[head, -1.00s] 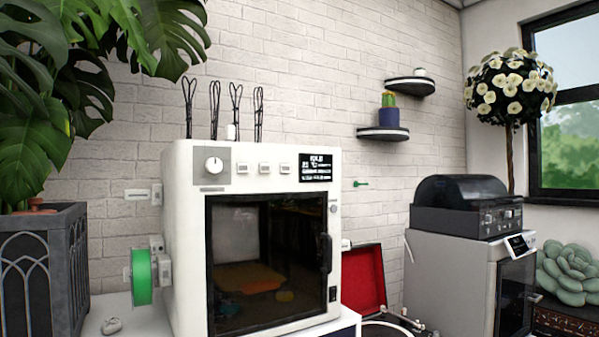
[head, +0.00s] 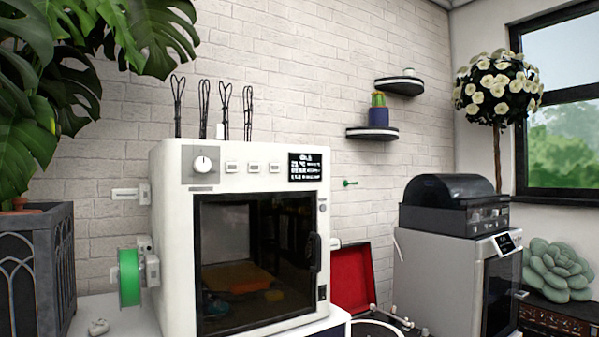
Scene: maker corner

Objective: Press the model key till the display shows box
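The white 3D printer (head: 172,230) stands on a white table in the middle of the head view. Its front panel has a round dial (head: 202,164) and a row of 3 small keys, with the middle key (head: 253,167) between the other two. Their labels are too small to read, so I cannot tell which is the model key. The black display (head: 309,167) at the panel's right shows white text, too small to read surely. Neither of my grippers is in view.
A green filament spool (head: 129,278) hangs on the printer's left side. A plant in a dark pot (head: 38,265) stands at the left. A second grey machine (head: 440,285) with a black device (head: 455,205) on top stands at the right. A red open case (head: 351,275) lies between.

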